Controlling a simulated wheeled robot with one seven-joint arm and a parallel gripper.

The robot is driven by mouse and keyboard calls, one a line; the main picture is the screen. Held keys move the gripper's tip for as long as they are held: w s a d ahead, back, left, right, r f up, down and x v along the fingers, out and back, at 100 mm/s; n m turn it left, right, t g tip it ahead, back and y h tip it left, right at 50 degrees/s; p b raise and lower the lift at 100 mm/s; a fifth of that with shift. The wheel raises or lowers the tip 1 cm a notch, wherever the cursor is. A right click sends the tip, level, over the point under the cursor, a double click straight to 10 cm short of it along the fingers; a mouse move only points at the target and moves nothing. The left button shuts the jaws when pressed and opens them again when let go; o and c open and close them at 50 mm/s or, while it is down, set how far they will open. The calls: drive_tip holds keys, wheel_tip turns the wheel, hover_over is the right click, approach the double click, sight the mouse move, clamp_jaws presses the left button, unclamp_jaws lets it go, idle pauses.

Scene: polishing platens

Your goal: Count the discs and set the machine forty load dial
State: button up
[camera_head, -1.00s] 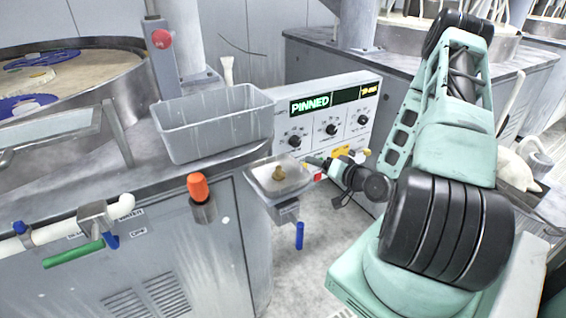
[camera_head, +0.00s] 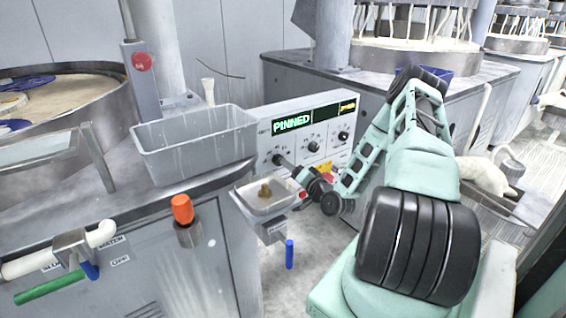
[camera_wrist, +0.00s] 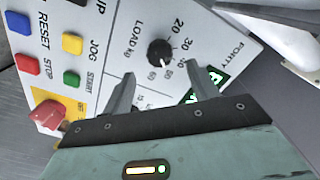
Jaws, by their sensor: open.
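The control panel (camera_head: 330,145) has a green display reading PINNED and several black dials. In the wrist view the load dial (camera_wrist: 160,53), labelled LOAD kg, is a black knob with numbers around it. A pale mark shows on its lower side; its exact setting is hard to read. The word FORTY stands to its right. My gripper (camera_wrist: 162,90) is open, its fingers apart and empty, below the dial in the picture. In the head view my gripper (camera_head: 282,163) is close to the panel's leftmost dial; contact cannot be told. Blue discs (camera_head: 26,83) lie partly visible on the left platen.
A grey bin (camera_head: 195,142) stands on the bench left of the panel. A red knob (camera_wrist: 47,114) and coloured buttons (camera_wrist: 71,43) sit on the panel. Another machine stands behind.

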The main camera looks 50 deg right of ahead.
sight(279, 160)
drive_tip(key=shift+x, duration=2.7)
drive_tip(key=c, duration=1)
